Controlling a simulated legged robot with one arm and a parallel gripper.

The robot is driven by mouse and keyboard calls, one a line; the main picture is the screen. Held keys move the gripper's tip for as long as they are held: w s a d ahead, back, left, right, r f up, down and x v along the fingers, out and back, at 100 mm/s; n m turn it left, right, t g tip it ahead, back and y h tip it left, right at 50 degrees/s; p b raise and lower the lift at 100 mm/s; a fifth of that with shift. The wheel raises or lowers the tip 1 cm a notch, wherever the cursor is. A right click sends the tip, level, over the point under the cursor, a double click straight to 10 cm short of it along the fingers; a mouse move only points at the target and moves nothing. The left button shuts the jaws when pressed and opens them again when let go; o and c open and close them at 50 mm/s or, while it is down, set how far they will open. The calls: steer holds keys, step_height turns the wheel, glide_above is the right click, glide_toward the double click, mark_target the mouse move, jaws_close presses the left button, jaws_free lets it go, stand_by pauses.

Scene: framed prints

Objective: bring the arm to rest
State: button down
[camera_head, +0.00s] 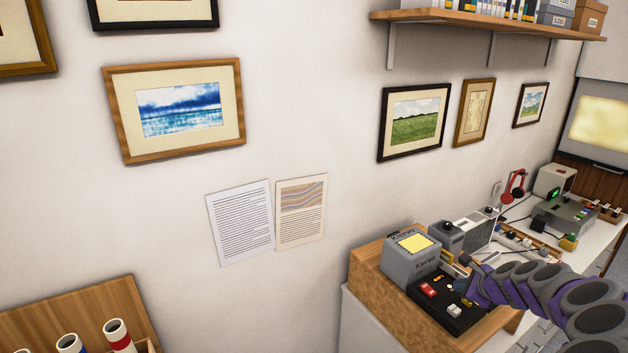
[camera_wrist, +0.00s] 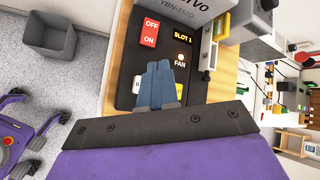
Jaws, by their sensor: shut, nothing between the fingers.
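My gripper (camera_wrist: 164,68) shows in the wrist view as two blue-grey fingers, shut together with nothing between them. I cannot tell whether the tips touch the panel. In the head view my purple and grey arm reaches in from the lower right toward the same dark panel (camera_head: 462,322), and the fingertips are hard to make out there. The panel has red and white buttons and sits beside a grey device (camera_head: 411,257) with a yellow top.
The panel and device stand on a wooden block (camera_head: 372,282). A white bench (camera_head: 590,240) behind carries headphones (camera_head: 514,186) and small devices. A shelf (camera_head: 480,20) is on the wall above framed prints (camera_head: 415,122). A grey bin (camera_wrist: 50,42) stands on the floor.

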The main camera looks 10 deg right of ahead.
steer(key=s+a+r+n+g+y, duration=0.15)
steer(key=a+r+n, duration=0.35)
steer(key=a, duration=0.7)
steer(key=s+a+r+n+g+y, duration=0.1)
steer(key=a+r+n+y, duration=0.3)
steer(key=a, duration=0.8)
steer(key=s+a+r+n+g+h, duration=0.2)
steer(key=s+a+n, duration=0.4)
steer(key=s+a, duration=0.15)
steer(key=s+a+f+n+g, duration=0.1)
steer(key=s+a+n+g, duration=0.35)
steer(key=s, duration=0.75)
steer(key=s+f+n+g+h, duration=0.1)
steer(key=s+n+h, duration=0.1)
steer(key=s, duration=0.7)
steer(key=s+f+n+g+h+b, duration=0.1)
steer(key=s+n, duration=0.3)
steer(key=s, duration=0.6)
steer(key=shift+s+d+f+h, duration=0.2)
steer(key=shift+s+f+h, duration=0.1)
steer(key=shift+f+h, duration=0.25)
steer(key=shift+r, duration=0.1)
